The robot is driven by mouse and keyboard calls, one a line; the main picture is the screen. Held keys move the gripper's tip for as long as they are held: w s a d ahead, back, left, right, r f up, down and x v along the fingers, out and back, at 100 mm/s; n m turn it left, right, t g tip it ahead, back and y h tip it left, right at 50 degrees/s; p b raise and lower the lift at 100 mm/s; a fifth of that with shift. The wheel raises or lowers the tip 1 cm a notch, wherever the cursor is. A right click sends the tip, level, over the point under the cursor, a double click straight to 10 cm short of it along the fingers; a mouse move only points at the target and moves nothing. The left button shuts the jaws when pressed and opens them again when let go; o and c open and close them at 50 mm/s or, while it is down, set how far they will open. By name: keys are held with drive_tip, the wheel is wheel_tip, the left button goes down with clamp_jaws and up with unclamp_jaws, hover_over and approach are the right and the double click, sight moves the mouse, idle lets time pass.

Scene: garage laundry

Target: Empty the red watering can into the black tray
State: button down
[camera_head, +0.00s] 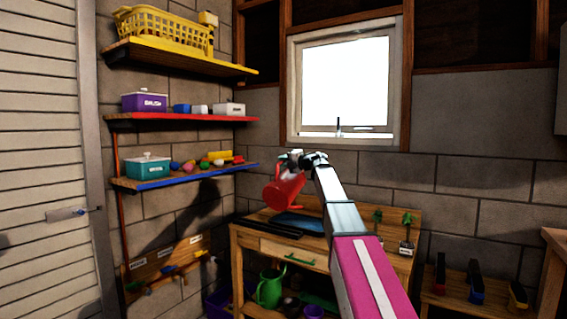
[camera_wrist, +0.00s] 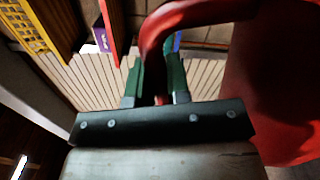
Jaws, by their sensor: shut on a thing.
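My gripper (camera_head: 302,160) is raised above the wooden bench, and its green fingers (camera_wrist: 158,82) are closed on the handle of the red watering can (camera_head: 284,190). In the wrist view the can's red body (camera_wrist: 285,75) fills the right side, and its handle passes between the fingers. The can hangs in the air below and left of my gripper and looks tilted. A black tray (camera_head: 291,229) lies on the bench below it, with a bluish patch behind its front edge. The can's contents are not visible.
The wooden bench (camera_head: 252,240) has a drawer with a green handle. A green watering can (camera_head: 269,288) stands below it. Small plants (camera_head: 406,228) stand at its right. Wall shelves (camera_head: 185,180) with boxes jut out at the left. A window (camera_head: 345,85) is behind.

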drive_tip(key=shift+n, duration=0.9)
drive_tip(key=shift+s+a+f, duration=0.6)
drive_tip(key=shift+s+f, duration=0.25)
drive_tip(key=shift+s, duration=0.05)
drive_tip(key=shift+s+a+f, duration=0.6)
drive_tip(key=shift+s+f, duration=0.2)
drive_tip(key=shift+s, duration=0.05)
drive_tip(key=shift+s+a+f+n, duration=0.4)
drive_tip(key=shift+s+a+n, duration=0.1)
drive_tip(key=shift+s, duration=0.2)
drive_tip(key=shift+s+a+f+n, duration=0.35)
drive_tip(key=shift+s+a+n, duration=0.2)
drive_tip(key=shift+s, duration=0.2)
drive_tip(key=shift+s+a+f+n, duration=0.4)
drive_tip(key=shift+s+a+n, duration=0.1)
drive_tip(key=shift+s, duration=0.2)
drive_tip(key=s+f+n, duration=0.1)
drive_tip(key=s+a+f+n, duration=0.1)
drive_tip(key=n, duration=0.1)
drive_tip(key=s+a+f+n, duration=0.1)
drive_tip(key=f, duration=0.1)
drive_tip(key=shift+s+a+n, duration=0.2)
drive_tip(key=shift+a+n, duration=0.05)
drive_tip(key=shift+n, duration=0.1)
drive_tip(key=shift+w+d+f+n, duration=0.1)
drive_tip(key=shift+w+f+n, duration=0.05)
drive_tip(key=shift+f+n, duration=0.95)
drive_tip(key=shift+w+d+f+n, duration=0.1)
drive_tip(key=shift+w+f+n, duration=0.05)
drive_tip(key=shift+f+n, duration=0.9)
